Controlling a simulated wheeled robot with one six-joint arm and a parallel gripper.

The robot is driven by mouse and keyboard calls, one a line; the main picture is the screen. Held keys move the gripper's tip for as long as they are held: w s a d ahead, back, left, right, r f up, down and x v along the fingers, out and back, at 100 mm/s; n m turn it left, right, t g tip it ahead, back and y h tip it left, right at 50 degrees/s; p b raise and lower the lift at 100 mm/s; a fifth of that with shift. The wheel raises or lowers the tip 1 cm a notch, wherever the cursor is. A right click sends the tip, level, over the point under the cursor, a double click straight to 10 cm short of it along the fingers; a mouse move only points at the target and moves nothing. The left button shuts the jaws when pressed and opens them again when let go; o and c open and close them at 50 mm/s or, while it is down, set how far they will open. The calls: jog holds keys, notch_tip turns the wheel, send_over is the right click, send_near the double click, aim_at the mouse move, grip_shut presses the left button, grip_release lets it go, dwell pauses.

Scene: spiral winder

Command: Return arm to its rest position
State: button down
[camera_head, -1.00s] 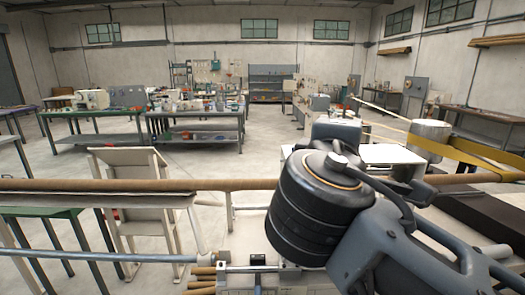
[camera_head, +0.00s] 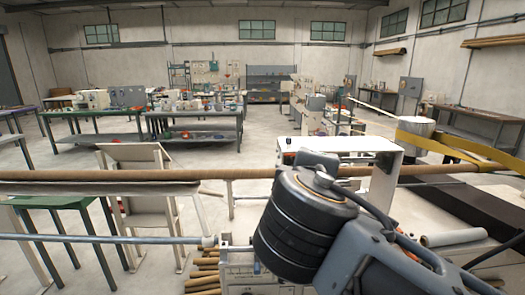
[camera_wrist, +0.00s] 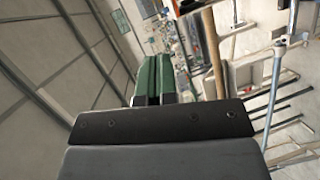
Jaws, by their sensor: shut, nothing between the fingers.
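My gripper (camera_wrist: 155,76) shows in the wrist view as two green fingers side by side, closed together and empty. It points into the open room, with the wall to its left. In the head view my dark grey arm fills the lower right, its elbow in front of the winder; my gripper is not seen there. The long brown tube (camera_head: 130,181) of the winder runs across the head view behind my arm. A yellow belt (camera_head: 465,152) wraps a grey drum (camera_head: 415,127) at the right.
A white machine housing (camera_head: 342,147) stands just behind my arm. A steel rod (camera_head: 110,239) and a pile of brown tubes (camera_head: 203,275) lie near the lower middle. A white rack (camera_head: 143,195) stands on the left. Green benches (camera_head: 92,113) are far back, with free floor before them.

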notch_tip(320, 180, down, 24)
jog(key=s+r+m+g+y, duration=0.1)
jog(key=s+m+g+y, duration=0.15)
jog(key=m+g, duration=0.45)
jog(key=s+d+f+m+g+y+b, duration=0.1)
jog(key=d+f+m+g, duration=0.3)
jog(key=f, duration=0.5)
jog(key=s+d+m+y, duration=0.1)
jog(key=d+m, duration=0.1)
jog(key=d, duration=0.1)
jog(key=shift+d+f, duration=0.3)
jog(key=shift+d, duration=0.1)
